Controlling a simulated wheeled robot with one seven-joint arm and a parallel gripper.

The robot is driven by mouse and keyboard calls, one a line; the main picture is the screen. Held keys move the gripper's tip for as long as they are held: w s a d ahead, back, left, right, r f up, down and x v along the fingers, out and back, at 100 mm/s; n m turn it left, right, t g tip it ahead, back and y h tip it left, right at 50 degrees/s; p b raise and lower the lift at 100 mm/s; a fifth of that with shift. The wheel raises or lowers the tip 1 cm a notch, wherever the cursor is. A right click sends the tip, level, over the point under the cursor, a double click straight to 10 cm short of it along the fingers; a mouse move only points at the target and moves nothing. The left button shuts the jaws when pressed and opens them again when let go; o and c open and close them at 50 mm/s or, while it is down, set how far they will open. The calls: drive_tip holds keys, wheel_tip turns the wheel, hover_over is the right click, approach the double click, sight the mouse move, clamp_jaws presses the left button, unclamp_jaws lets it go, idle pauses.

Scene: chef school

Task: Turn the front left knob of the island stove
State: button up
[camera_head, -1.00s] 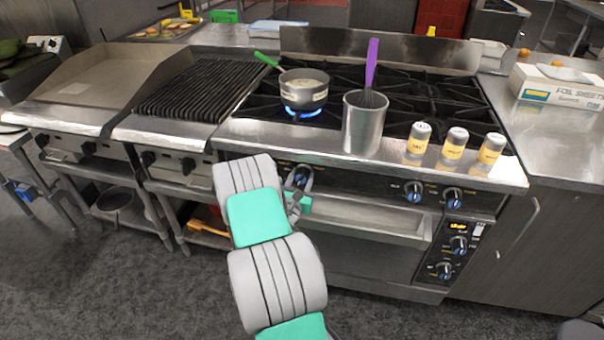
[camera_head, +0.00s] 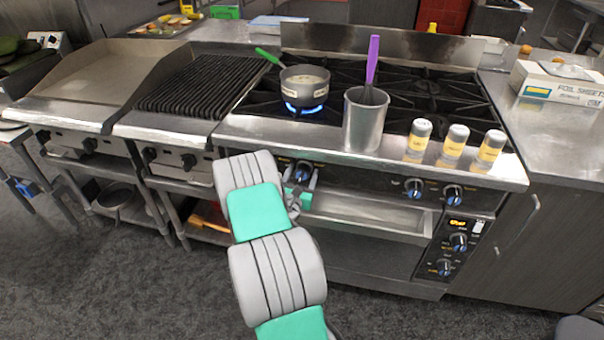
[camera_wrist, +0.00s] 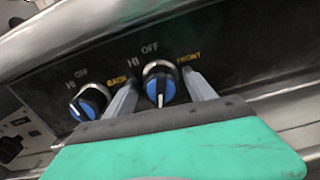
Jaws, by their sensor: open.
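The front left knob (camera_wrist: 161,88) is blue and black with a white pointer, under "HI OFF" and "FRONT" labels. Its pointer points downward in the wrist view. The knob also shows in the head view (camera_head: 303,171). My gripper (camera_wrist: 159,81) is open, with one finger on each side of this knob; I cannot tell whether they touch it. In the head view my gripper (camera_head: 302,180) is at the stove's front panel. The island stove (camera_head: 375,187) has a blue flame (camera_head: 303,107) under the saucepan (camera_head: 303,88).
The "BACK" knob (camera_wrist: 89,102) sits close left of my gripper. A steel container (camera_head: 366,122) with a purple-handled whisk (camera_head: 372,62) stands above the panel, beside several shakers (camera_head: 453,140). A grill (camera_head: 203,85) adjoins at left.

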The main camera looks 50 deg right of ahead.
sight(300, 177)
drive_tip(key=b+v, duration=0.2)
drive_tip(key=v, duration=0.5)
drive_tip(key=shift+a+f, duration=0.1)
drive_tip(key=shift+a, duration=0.1)
drive_tip(key=shift+s+a, duration=0.2)
